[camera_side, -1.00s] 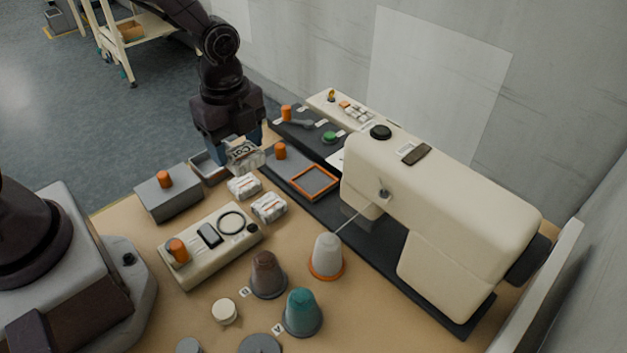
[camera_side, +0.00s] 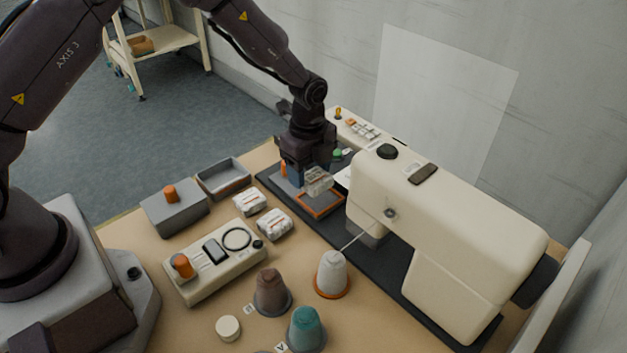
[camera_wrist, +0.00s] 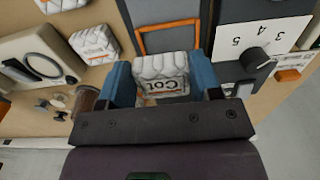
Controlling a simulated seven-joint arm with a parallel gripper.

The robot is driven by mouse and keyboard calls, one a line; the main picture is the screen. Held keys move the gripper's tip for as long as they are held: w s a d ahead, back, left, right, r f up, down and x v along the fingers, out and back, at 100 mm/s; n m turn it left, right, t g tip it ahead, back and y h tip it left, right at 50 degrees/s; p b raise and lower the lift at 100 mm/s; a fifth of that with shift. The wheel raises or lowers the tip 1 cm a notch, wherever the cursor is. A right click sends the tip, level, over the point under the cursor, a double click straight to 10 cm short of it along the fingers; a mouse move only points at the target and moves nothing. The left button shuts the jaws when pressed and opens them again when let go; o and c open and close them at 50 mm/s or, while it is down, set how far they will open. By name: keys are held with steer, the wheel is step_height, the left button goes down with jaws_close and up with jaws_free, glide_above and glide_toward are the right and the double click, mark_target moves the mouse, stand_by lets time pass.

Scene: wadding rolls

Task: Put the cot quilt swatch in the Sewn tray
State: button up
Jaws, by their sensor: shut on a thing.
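The cot quilt swatch (camera_side: 319,182) is a white quilted block. Its "Cot" label reads in the wrist view (camera_wrist: 162,68). My gripper (camera_side: 310,174) is shut on it, with blue fingers at both sides in the wrist view (camera_wrist: 163,85). The swatch is held over the dark base, just above and partly in front of an orange-edged square frame (camera_side: 322,211). An open grey tray (camera_side: 240,187) stands to the left, its visible inside empty. No "Sewn" lettering is readable, so I cannot tell which holder is the Sewn tray.
Two more white quilted packs (camera_side: 250,202) lie left of the dark base. A cream sewing machine (camera_side: 450,220) stands close on the right. A grey box with an orange knob (camera_side: 176,211), a cream control panel (camera_side: 212,270) and thread cones (camera_side: 332,272) surround the front.

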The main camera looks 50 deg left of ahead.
mark_target(314, 183)
steer(key=shift+w+f, duration=0.25)
steer(key=shift+f, duration=0.75)
steer(key=shift+w+f, duration=0.25)
steer(key=shift+f, duration=0.7)
steer(key=shift+f, duration=0.1)
steer(key=shift+f, duration=0.15)
steer(key=o, duration=1)
steer(key=shift+d, duration=0.1)
steer(key=r, duration=1.3)
steer(key=shift+a+r, duration=0.1)
steer(key=shift+a, duration=0.15)
